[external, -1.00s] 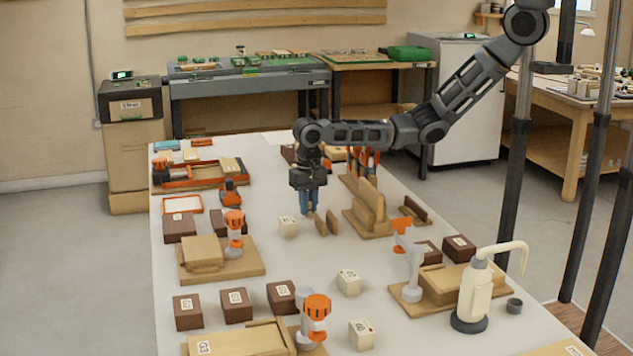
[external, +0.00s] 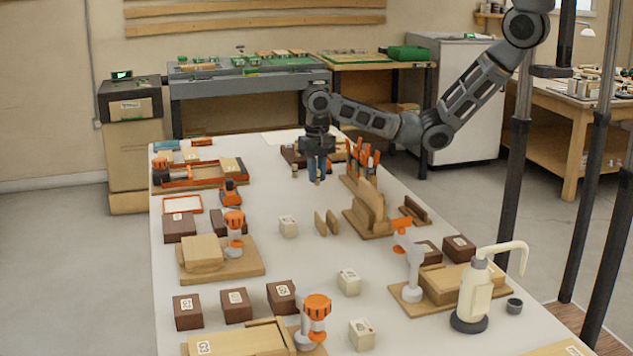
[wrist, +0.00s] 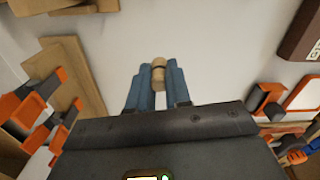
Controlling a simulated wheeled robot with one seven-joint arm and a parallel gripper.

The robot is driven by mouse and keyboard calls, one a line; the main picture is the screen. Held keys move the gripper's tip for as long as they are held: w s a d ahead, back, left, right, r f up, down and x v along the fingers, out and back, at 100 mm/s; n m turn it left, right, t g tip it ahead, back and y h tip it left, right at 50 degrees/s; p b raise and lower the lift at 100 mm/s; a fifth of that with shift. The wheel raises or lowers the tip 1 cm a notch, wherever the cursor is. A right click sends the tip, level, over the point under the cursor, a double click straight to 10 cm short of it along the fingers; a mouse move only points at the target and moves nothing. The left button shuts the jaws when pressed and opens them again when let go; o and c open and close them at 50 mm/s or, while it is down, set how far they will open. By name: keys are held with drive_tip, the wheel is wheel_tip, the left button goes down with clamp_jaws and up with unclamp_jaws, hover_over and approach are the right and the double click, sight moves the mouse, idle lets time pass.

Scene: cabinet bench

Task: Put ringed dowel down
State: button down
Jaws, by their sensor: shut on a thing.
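The ringed dowel (wrist: 158,76) is a short light-wood peg with a darker band. In the wrist view it sits between the two blue fingertips of my gripper (wrist: 156,90), which are shut on it. In the external view my gripper (external: 317,172) points down above the far half of the white bench, and the dowel's small tan end (external: 318,182) shows just below the fingers. The dowel seems to be held above the surface, though the exact gap is hard to tell. Its upper part is hidden by the fingers.
A wooden stand with upright boards (external: 368,208) and a rack of orange-handled tools (external: 362,158) stand right of my gripper. Two thin wooden pieces (external: 326,223) and a pale block (external: 288,227) are nearer. An orange-edged tray (external: 200,174) lies left. Bare white bench (external: 270,180) lies between.

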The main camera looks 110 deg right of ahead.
drive_tip(key=s+d+r+m+b, duration=0.15)
drive_tip(key=s+d+b, duration=0.4)
drive_tip(key=d, duration=0.95)
drive_tip(key=s+d+r+m+b, duration=0.1)
drive_tip(key=s+d+r+b, duration=0.35)
drive_tip(key=d, duration=0.95)
drive_tip(key=s+d+m+b, duration=0.2)
drive_tip(key=s+d+b, duration=0.45)
drive_tip(key=d, duration=0.85)
drive_tip(key=b, duration=0.2)
approach(294, 157)
drive_tip(key=s+d+f, duration=0.1)
drive_tip(key=s+d, duration=0.1)
drive_tip(key=shift+s+d+f, duration=0.35)
drive_tip(key=shift+f+b, duration=0.4)
drive_tip(key=shift+f, duration=1.6)
drive_tip(key=shift+f, duration=0.15)
drive_tip(key=c, duration=1.1)
unclamp_jaws()
drive_tip(key=shift+o, duration=0.2)
